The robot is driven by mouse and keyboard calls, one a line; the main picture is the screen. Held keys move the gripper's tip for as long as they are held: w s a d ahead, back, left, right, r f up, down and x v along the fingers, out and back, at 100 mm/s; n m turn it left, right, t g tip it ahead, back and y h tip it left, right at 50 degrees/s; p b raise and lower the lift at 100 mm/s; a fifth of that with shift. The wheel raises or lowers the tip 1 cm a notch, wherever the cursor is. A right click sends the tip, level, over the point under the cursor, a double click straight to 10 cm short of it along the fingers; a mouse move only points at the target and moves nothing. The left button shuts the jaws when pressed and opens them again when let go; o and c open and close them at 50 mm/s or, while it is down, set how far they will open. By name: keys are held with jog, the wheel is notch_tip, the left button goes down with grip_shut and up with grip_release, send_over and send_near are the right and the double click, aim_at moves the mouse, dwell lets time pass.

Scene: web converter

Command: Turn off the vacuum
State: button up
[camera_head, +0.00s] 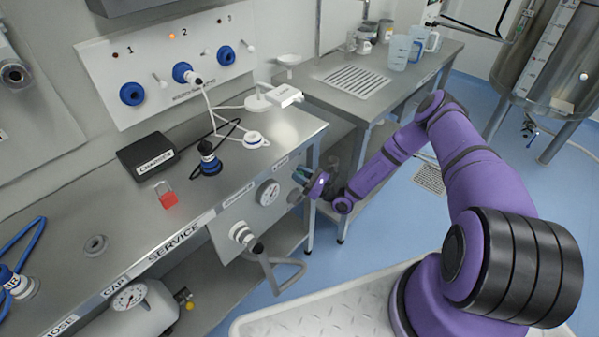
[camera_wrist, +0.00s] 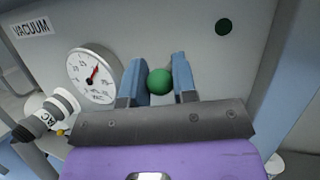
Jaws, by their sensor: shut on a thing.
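The grey vacuum panel (camera_head: 226,217) hangs on the front of the bench. In the wrist view it carries a VACUUM label (camera_wrist: 31,28) and a round white gauge (camera_wrist: 94,76) with a red needle; the gauge also shows in the head view (camera_head: 268,192). My gripper (camera_wrist: 160,64) is at the right part of this panel, its two blue fingers on either side of a round green knob (camera_wrist: 159,82). It is shut on the knob. In the head view my gripper (camera_head: 304,177) hides the knob.
A dark green disc (camera_wrist: 223,27) is on the panel's upper right. A hose fitting (camera_head: 243,235) with a grey hose (camera_head: 290,275) sticks out left of the gauge. On the bench lie a black charger box (camera_head: 147,155) and a red padlock (camera_head: 167,196). Blue floor lies open to the right.

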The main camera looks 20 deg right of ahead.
jog(key=shift+f+n+t+y, duration=0.6)
jog(key=shift+f+t+y, duration=0.15)
jog(key=shift+y, duration=0.35)
jog(key=shift+w+a+f+n+y, duration=0.1)
jog(key=shift+f+n+y, duration=0.2)
jog(key=shift+n+y, duration=0.55)
jog(key=shift+w+f+n+y, duration=0.1)
jog(key=shift+f+n+y, duration=0.25)
jog(key=shift+y, duration=0.8)
jog(key=shift+r, duration=0.1)
jog(key=o, duration=0.9)
jog(key=v, duration=1.1)
jog(key=shift+w+r+n+g, duration=0.1)
jog(key=shift+r+n+g, duration=0.05)
jog(key=shift+n+g, duration=0.2)
